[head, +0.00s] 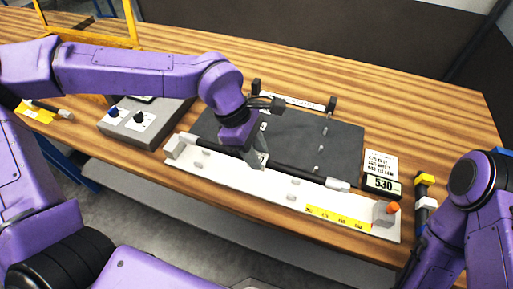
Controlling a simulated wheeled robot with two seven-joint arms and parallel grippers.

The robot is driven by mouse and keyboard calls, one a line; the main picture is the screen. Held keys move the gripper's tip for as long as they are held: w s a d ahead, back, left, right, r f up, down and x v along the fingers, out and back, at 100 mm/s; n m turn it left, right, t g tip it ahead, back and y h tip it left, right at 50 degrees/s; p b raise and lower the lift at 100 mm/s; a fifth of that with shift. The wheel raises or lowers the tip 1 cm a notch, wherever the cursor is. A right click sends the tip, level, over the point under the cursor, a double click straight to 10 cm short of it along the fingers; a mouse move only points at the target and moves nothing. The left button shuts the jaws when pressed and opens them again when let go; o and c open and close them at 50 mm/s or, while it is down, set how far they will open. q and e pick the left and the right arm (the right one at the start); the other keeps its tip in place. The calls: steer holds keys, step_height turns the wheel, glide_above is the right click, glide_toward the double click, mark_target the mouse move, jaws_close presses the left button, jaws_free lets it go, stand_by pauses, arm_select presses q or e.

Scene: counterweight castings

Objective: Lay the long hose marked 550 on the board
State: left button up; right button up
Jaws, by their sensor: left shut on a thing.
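A long black hose (299,175) with pale end fittings runs along the back side of a white gauge rail with a yellow scale (296,200). I cannot tell whether it rests on the rail or hangs just above it. No marking on it is readable. My left gripper (259,161) is shut on the hose near its middle and hides part of it. The dark grey board (290,138) with small pegs lies directly behind the rail. A small display (383,185) right of the board reads 530. My right arm is at the right edge; its gripper is out of view.
A grey box with knobs (145,124) stands left of the board. A yellow tag (37,113) with a short dark piece lies farther left. Another dark piece with yellow and white parts (425,203) is at the right, near my right arm.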

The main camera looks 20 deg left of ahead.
arm_select(q)
step_height(320, 180, down, 4)
steer(key=shift+d+r+b, duration=0.1)
steer(key=shift+r+b, duration=0.05)
steer(key=shift+b, duration=1)
steer(key=shift+f+b, duration=0.35)
steer(key=shift+f, duration=0.55)
steer(key=shift+r, duration=0.1)
steer(key=shift+p, duration=0.45)
steer(key=shift+p, duration=0.45)
